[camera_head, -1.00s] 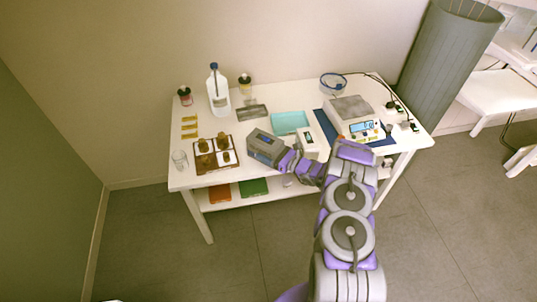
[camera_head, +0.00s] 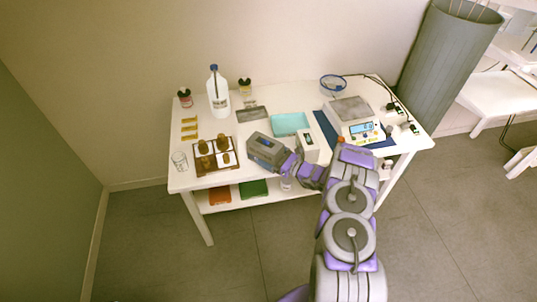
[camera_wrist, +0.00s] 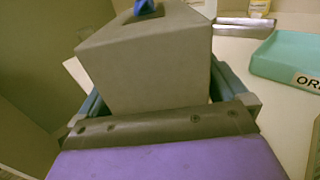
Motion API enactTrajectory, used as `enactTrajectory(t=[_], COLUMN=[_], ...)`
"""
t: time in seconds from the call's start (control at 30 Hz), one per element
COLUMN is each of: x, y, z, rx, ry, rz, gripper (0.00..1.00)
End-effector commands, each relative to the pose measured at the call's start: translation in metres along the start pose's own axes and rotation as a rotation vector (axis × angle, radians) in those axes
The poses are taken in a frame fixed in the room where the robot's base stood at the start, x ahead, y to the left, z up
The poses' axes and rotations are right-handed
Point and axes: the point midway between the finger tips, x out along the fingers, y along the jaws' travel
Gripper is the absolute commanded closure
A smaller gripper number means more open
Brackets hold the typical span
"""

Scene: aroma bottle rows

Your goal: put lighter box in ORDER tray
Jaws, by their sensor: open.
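The teal tray (camera_head: 291,123) lies near the middle of the table. In the wrist view it (camera_wrist: 285,62) shows at the right with a label whose visible letters read "OR". A pale box (camera_head: 308,149) with a dark and green mark on top stands just in front of the tray, right of my gripper.
A brown rack (camera_head: 216,162) with several amber bottles stands left of my gripper, and a clear glass (camera_head: 180,161) at the left edge. A scale (camera_head: 355,121) sits on a blue mat at right. A white blue-capped bottle (camera_head: 218,99) and a grey shallow tray (camera_head: 252,113) stand behind.

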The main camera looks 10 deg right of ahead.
Motion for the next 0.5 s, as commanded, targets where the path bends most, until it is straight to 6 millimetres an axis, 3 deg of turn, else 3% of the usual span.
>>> enactTrajectory(t=[0.5], x=[-0.095], y=[-0.001], z=[0.001], rx=[0.001], ry=[0.001], rz=[-0.003], gripper=[0.0])
